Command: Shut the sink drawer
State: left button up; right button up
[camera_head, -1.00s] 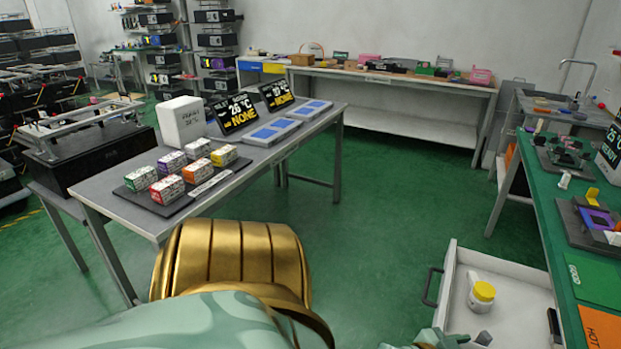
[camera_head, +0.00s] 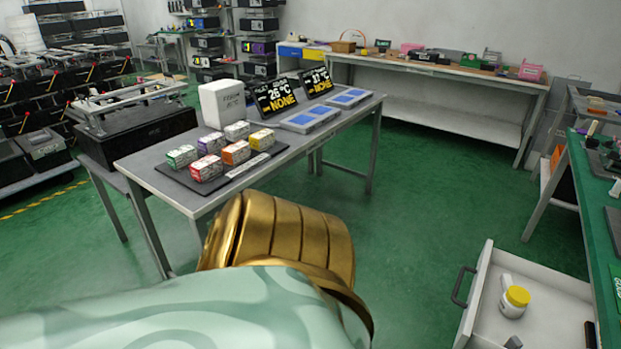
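A white drawer (camera_head: 545,325) stands pulled open at the lower right, beside the green-topped table (camera_head: 592,195). Its dark handle (camera_head: 459,286) is on the front panel, which faces left. Inside are a white jar with a yellow lid (camera_head: 515,300) and small dark items, one cut off by the lower edge. The frame does not show whether this is the sink drawer. A large gold and pale green part of my arm fills the lower middle. Neither gripper shows in the current view.
A grey table (camera_head: 150,172) at left holds small boxes, a white block (camera_head: 222,104) and display signs. A long bench (camera_head: 440,72) lines the back wall. Green floor (camera_head: 430,190) is open between the grey table and the drawer.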

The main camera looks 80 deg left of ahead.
aim_at(559, 308)
jog(key=j+u, duration=0.15)
jog(key=u, duration=0.25)
jog(key=k+j+u, duration=0.1)
jog(key=u, duration=0.25)
jog(key=j+u, duration=0.4)
jog(key=l, duration=0.1)
